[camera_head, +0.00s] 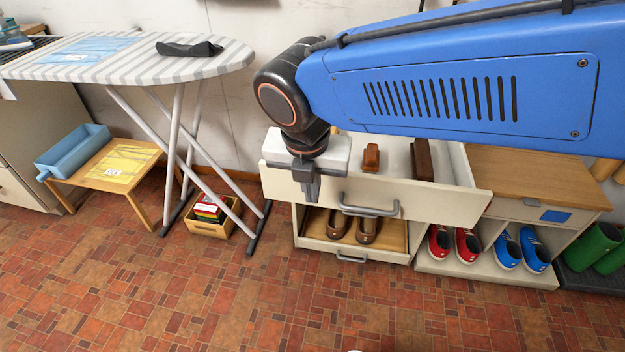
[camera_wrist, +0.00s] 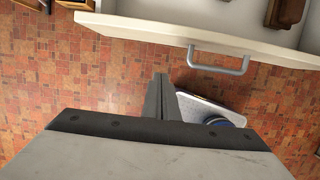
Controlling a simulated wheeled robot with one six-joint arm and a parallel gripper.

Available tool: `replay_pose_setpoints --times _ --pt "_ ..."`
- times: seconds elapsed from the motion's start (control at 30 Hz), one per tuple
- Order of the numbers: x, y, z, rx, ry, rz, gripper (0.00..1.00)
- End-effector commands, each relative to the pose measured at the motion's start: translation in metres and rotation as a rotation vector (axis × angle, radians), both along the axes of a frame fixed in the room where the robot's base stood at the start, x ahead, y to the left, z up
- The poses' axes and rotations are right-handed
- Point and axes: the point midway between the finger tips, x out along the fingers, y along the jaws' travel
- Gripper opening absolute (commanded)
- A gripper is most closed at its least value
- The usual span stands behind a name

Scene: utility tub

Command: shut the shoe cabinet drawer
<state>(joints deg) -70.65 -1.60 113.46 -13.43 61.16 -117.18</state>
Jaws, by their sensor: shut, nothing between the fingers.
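The shoe cabinet's upper drawer (camera_head: 450,203) is pulled out, with a cream front and a grey bar handle (camera_head: 368,206). Inside it lie two brown brush-like items, one of them a small brown block (camera_head: 371,158). In the wrist view the drawer front (camera_wrist: 180,32) crosses the top, with its handle (camera_wrist: 218,62) right of centre. My gripper (camera_head: 308,192) is shut and empty, pointing down in front of the drawer front, left of the handle. I cannot tell whether it touches the front. The wrist view also shows the closed fingers (camera_wrist: 162,90), apart from the handle.
Below, a lower drawer or tray (camera_head: 350,254) holds brown shoes (camera_head: 338,224). Red shoes (camera_head: 468,245) and blue shoes (camera_head: 535,250) sit in the right compartment. An ironing board (camera_head: 130,65) and a box of coloured items (camera_head: 208,226) stand left.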

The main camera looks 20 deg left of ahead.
Motion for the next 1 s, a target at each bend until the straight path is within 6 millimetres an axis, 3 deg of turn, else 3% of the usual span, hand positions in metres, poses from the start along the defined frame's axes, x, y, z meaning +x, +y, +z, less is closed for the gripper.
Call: replay_pose_setpoints --times 0.3,0.6,1.0 --pt "0.016 0.003 -0.051 0.0 -0.001 -0.003 0.0" --pt "0.048 0.011 -0.049 0.001 -0.001 -0.004 0.0" --pt "0.051 0.012 -0.049 0.002 -0.001 -0.002 0.0"
